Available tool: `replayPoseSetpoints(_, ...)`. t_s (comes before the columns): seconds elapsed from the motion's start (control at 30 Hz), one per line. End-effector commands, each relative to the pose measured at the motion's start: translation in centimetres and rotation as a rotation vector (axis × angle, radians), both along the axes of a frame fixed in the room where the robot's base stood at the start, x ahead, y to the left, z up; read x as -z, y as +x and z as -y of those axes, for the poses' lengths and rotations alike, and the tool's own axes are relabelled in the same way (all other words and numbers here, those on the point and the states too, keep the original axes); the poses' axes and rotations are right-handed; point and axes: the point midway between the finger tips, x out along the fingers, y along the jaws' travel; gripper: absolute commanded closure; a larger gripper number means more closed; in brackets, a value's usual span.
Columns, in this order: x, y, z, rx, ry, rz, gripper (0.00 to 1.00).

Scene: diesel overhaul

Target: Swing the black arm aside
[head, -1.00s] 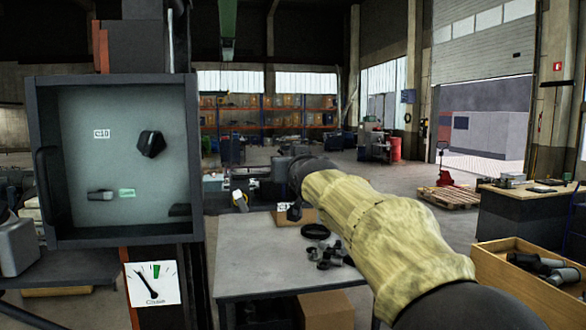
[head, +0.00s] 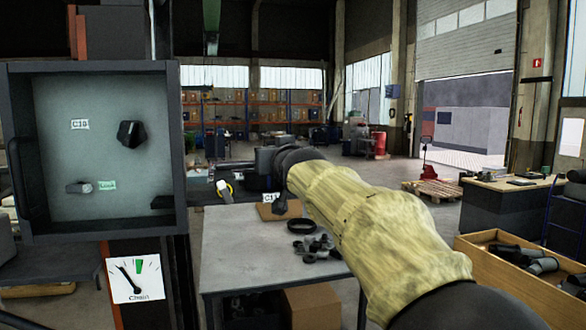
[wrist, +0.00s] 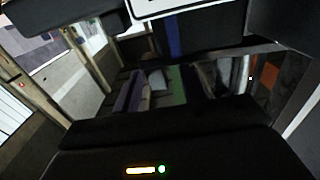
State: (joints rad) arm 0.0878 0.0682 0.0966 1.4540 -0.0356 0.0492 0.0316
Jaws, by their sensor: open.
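An open-faced grey box (head: 178,150) stands at the left in the head view. A black faceted knob (head: 131,133) sits on its pale back panel. Below are a grey lever (head: 78,187) beside a green label (head: 107,185), and a short black piece (head: 163,202) at the lower right. I cannot tell for sure which part is the black arm. My gripper (head: 217,172) is open, right of the box and apart from it, pointing left; its fingertips are small and hard to make out. The wrist view shows no box part clearly.
A grey table (head: 235,250) below my arm bears a black ring (head: 302,226) and several dark parts. A gauge card (head: 134,280) hangs under the box. A wooden crate (head: 500,285) stands at the right. Open floor lies beyond.

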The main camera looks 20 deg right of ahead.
Motion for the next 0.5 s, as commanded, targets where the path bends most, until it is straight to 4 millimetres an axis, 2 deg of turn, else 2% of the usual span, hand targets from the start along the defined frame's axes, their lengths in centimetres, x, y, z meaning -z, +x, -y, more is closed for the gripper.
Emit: replayPoseSetpoints(0.5,0.5,-7.6,0.6,0.013,-0.004,0.003,0.58)
